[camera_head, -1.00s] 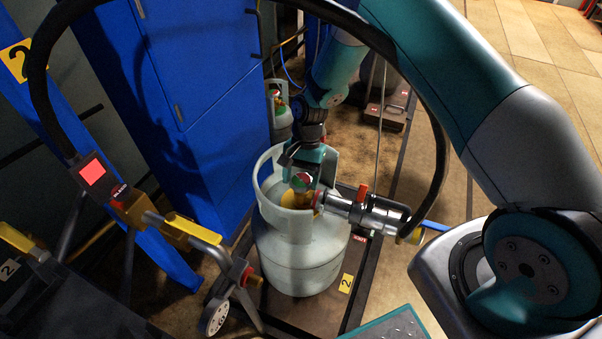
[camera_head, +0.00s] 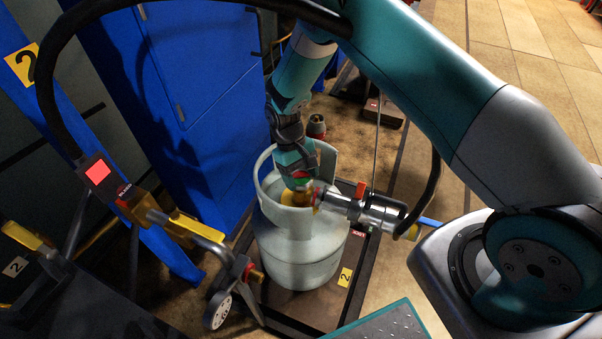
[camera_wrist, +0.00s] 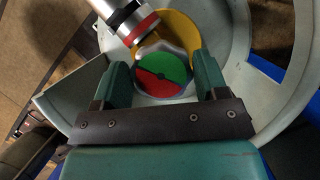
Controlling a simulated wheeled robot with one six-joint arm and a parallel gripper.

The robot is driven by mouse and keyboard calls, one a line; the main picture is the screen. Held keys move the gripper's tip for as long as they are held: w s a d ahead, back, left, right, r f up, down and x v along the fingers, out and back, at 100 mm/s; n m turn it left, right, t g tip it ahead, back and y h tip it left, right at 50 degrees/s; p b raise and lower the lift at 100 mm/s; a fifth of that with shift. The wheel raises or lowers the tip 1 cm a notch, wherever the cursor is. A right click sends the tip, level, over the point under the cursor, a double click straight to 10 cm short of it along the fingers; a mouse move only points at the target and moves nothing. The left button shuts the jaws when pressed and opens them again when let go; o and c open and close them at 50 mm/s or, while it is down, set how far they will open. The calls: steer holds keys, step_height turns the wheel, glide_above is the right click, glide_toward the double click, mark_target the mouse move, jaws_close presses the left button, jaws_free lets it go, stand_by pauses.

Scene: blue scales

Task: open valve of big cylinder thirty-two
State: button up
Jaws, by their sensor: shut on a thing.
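The big grey gas cylinder (camera_head: 298,250) stands upright on a dark scale platform (camera_head: 345,262) with a yellow "2" label. Its valve knob (camera_wrist: 162,76), with a red and green face, sits inside the collar, above a yellow valve body (camera_wrist: 180,30). My gripper (camera_wrist: 160,85) reaches down into the collar from above, one finger on each side of the knob, and is shut on it. In the head view the gripper (camera_head: 300,178) partly hides the knob. A silver filling connector (camera_head: 365,209) with a red lever is attached at the valve's right side.
A blue cabinet (camera_head: 190,80) stands behind at the left. A black hose (camera_head: 42,85) arches over the scene. A yellow-handled filling head (camera_head: 190,228) hangs at the front left. Bare floor (camera_head: 510,90) is at the right.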

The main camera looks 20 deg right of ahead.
steer(key=n+h, duration=0.1)
steer(key=n, duration=0.1)
steer(key=n+t+p, duration=0.1)
steer(key=n, duration=0.2)
steer(key=shift+w+a+r+n+h, duration=0.1)
steer(key=shift+n+h, duration=0.2)
steer(key=shift+h, duration=0.1)
steer(key=n+t+p, duration=0.1)
steer(key=n, duration=0.2)
steer(key=n+t+h+p, duration=0.1)
steer(key=n, duration=0.1)
steer(key=shift+n, duration=0.4)
steer(key=o, duration=0.9)
steer(key=v, duration=1.1)
steer(key=p+v, duration=0.1)
steer(key=v, duration=0.5)
steer(key=shift+s+a, duration=0.2)
steer(key=shift+a, duration=0.1)
